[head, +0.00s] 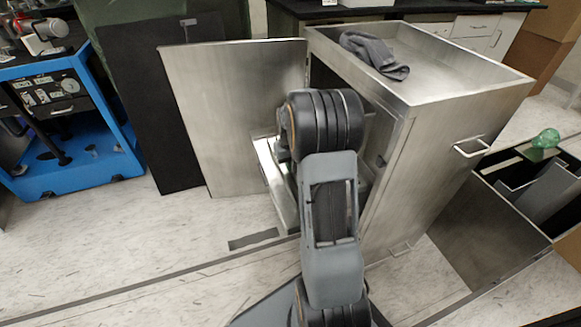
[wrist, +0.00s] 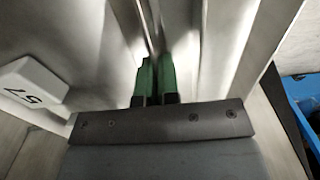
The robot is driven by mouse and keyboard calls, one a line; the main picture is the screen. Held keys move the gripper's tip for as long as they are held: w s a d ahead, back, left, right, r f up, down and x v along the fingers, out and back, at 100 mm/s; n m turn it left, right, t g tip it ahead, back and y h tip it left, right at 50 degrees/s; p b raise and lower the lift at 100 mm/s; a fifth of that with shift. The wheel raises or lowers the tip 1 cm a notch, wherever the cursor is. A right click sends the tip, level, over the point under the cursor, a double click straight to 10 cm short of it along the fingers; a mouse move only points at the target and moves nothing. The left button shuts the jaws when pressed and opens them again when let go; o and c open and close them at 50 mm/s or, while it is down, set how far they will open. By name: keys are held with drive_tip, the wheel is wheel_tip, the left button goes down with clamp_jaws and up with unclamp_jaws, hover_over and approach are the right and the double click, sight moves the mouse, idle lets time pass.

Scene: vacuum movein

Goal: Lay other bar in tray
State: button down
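My gripper (wrist: 156,72) shows in the wrist view with two green fingers close together and a narrow gap between them. A thin metal strip (wrist: 150,25), possibly a bar, runs up from just beyond the fingertips. I cannot tell whether the fingers hold it. In the head view my arm reaches into the open metal cabinet and hides my gripper. A shallow metal tray (head: 269,172) juts from the cabinet opening, left of my arm; most of its inside is hidden.
The cabinet (head: 440,140) has its door (head: 235,115) swung open to the left. A grey cloth (head: 374,53) lies on its top. A blue cart (head: 85,165) stands at far left.

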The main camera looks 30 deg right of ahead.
drive_tip(key=shift+f, duration=0.1)
drive_tip(key=c, duration=1.8)
unclamp_jaws()
drive_tip(key=shift+f, duration=0.1)
drive_tip(key=o, duration=0.4)
drive_tip(key=shift+o, duration=0.2)
wheel_tip(320, 180, up, 12)
drive_tip(key=p, duration=0.4)
drive_tip(key=shift+r+p, duration=0.2)
drive_tip(key=shift+p, duration=0.1)
